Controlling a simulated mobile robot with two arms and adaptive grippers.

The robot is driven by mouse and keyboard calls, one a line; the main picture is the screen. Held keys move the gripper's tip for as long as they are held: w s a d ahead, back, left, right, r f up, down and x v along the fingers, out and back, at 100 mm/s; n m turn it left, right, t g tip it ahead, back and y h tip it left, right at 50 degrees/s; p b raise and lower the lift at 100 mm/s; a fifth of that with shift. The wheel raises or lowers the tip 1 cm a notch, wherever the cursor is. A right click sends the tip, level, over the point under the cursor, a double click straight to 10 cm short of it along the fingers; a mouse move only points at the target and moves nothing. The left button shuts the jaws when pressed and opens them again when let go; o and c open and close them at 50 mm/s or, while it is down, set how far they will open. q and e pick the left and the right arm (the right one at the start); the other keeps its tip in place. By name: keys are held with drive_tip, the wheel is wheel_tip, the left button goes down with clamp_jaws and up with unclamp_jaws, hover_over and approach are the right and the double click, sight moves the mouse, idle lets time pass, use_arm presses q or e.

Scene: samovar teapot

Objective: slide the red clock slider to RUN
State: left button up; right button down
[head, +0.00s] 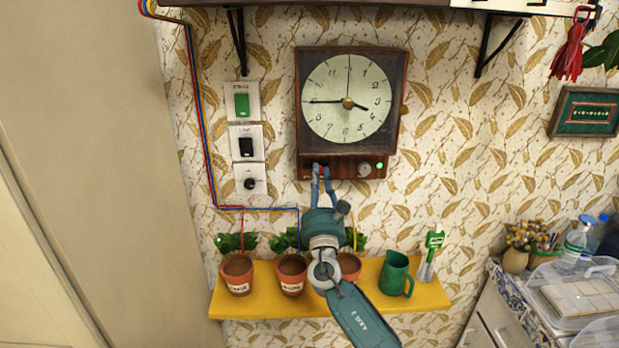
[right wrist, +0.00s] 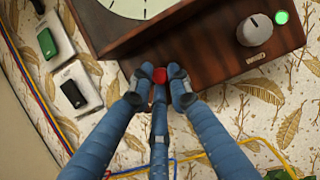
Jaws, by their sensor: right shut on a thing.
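The wooden wall clock (head: 352,100) hangs on the wall with a control strip (head: 345,172) along its bottom. The red slider (right wrist: 160,75) sits on this strip, and in the head view only a bit of red shows between my fingertips. My right gripper (head: 321,170) reaches up from below, and its fingers are shut on the red slider. In the right wrist view the blue fingers (right wrist: 161,84) close on the slider from both sides. The RUN marking is not readable. My left gripper is not in view.
A grey knob (head: 364,170) and lit green lamp (head: 380,166) are right of the slider. Wall switches (head: 245,146) stand left of the clock. A yellow shelf (head: 432,297) with potted plants and a green mug (head: 394,274) lies below.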

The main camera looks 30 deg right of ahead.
drive_tip(key=shift+s+d+r, duration=0.1)
drive_tip(key=shift+s+d, duration=0.25)
drive_tip(key=shift+d, duration=0.3)
drive_tip(key=c, duration=1.7)
unclamp_jaws()
drive_tip(key=shift+o, duration=0.2)
drive_tip(key=shift+s+d, duration=0.1)
drive_tip(key=shift+s, duration=0.05)
drive_tip(key=shift+s+a+f, duration=0.2)
drive_tip(key=shift+a, duration=0.1)
drive_tip(key=v, duration=1.1)
drive_tip(key=shift+s, duration=0.2)
drive_tip(key=shift+d, duration=0.1)
